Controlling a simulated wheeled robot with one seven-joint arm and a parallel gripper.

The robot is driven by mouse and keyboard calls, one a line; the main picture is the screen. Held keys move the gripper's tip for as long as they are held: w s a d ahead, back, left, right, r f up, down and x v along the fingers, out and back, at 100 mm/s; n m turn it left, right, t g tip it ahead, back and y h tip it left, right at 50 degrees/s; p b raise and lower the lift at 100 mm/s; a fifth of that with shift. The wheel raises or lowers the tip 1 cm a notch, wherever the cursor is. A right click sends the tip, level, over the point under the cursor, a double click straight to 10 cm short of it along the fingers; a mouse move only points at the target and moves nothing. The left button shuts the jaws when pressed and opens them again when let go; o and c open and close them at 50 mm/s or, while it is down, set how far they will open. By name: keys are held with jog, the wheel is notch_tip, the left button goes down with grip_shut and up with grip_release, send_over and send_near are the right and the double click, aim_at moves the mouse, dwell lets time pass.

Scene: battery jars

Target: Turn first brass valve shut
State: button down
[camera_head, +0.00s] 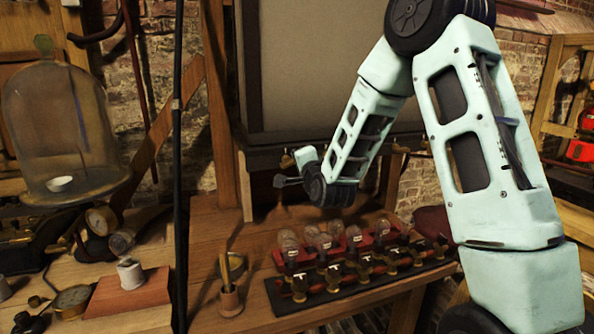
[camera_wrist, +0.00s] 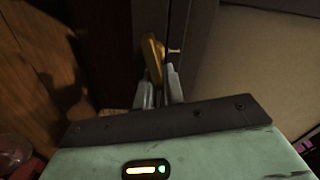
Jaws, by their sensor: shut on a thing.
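A brass valve (camera_wrist: 153,58) shows in the wrist view, on a dark upright edge beside a pale panel. My gripper (camera_wrist: 159,88) has its two grey fingers closed around the lower part of the brass handle. The handle stands nearly upright in that view, with a small brass stub at its right. In the head view, a small brass piece (camera_head: 287,160) shows at the lower edge of the large panelled tank, beside my wrist.
Below my wrist, several glass jars (camera_head: 325,241) stand in a red rack, with a dark board of brass fittings (camera_head: 332,282) in front. A glass bell jar (camera_head: 62,130) stands at the left. A thin dark pole (camera_head: 177,140) rises left of the tank (camera_head: 330,65).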

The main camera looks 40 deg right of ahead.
jog(key=shift+d+f+m+b, duration=0.1)
jog(key=shift+f+m+b, duration=0.15)
jog(key=shift+m+b, duration=0.5)
jog(key=shift+f+m+b, duration=0.2)
jog(key=shift+m+b, duration=0.3)
jog(key=shift+m, duration=0.35)
jog(key=c, duration=1.5)
grip_release()
